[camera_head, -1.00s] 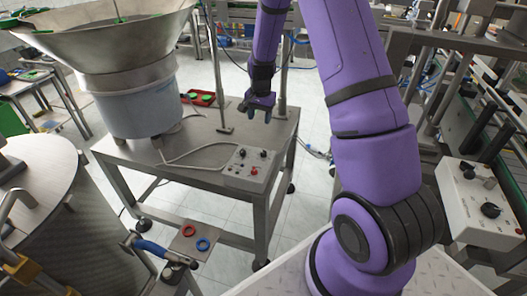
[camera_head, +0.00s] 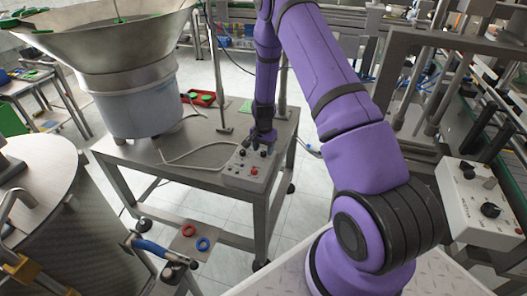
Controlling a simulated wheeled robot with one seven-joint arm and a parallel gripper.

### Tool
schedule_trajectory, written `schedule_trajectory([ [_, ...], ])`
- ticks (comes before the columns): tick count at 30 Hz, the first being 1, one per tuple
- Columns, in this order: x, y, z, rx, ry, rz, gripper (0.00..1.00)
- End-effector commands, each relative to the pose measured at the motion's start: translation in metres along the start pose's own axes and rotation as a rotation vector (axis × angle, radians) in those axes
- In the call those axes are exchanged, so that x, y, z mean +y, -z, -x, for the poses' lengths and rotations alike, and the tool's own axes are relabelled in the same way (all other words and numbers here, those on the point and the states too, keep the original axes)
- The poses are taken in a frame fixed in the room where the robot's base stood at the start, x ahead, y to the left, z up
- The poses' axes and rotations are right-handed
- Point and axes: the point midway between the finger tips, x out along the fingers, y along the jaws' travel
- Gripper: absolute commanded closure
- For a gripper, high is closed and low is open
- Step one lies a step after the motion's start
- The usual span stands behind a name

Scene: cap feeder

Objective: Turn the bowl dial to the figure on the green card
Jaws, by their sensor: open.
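My gripper (camera_head: 262,148) is open and points down over the back right part of the box, at a dark knob there. I cannot tell whether the fingers touch or straddle this knob. Which knob is the bowl dial cannot be read. A small green card (camera_head: 246,106) lies on the table behind my gripper. Its figure is too small to read.
A pale cable runs across the table to the box. A steel post stands behind my gripper. Another control box (camera_head: 480,205) is at the right. A red and a blue ring lie on a front plate (camera_head: 195,240).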

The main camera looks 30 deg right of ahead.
Motion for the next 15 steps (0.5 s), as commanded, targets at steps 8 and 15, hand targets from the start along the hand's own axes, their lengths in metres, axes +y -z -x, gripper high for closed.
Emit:
schedule_trajectory([
  [8,0.000,0.000,-0.015,0.001,0.001,0.000,0.46],
  [15,0.000,0.000,-0.016,0.001,0.001,0.000,0.49],
])
